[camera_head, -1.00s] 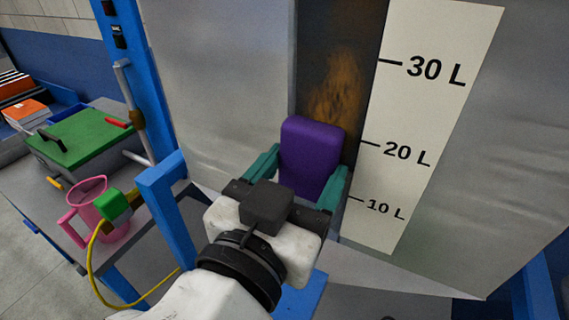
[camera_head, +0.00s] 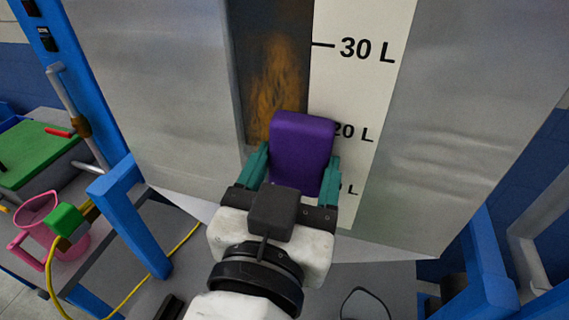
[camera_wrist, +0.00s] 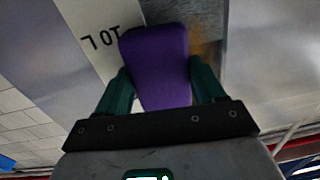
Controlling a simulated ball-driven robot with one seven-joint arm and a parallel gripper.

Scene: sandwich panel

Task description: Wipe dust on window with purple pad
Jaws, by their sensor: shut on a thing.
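My gripper (camera_head: 298,172) is shut on the purple pad (camera_head: 302,140), with one teal finger on each side of it. The pad stands upright in front of the window's lower part and hides some of the scale. The wrist view also shows the pad (camera_wrist: 158,68) between the fingers. The window (camera_head: 262,30) is a dark vertical strip left of the white scale. Orange-brown dust (camera_head: 277,85) covers its lower part, just above and left of the pad. I cannot tell whether the pad touches the panel.
A white scale strip (camera_head: 355,90) with litre marks lies right of the window, between grey metal panels (camera_head: 470,120). Blue frame posts (camera_head: 135,215) stand at both sides. A pink jug (camera_head: 68,240) and a green-topped box (camera_head: 35,150) are at the left.

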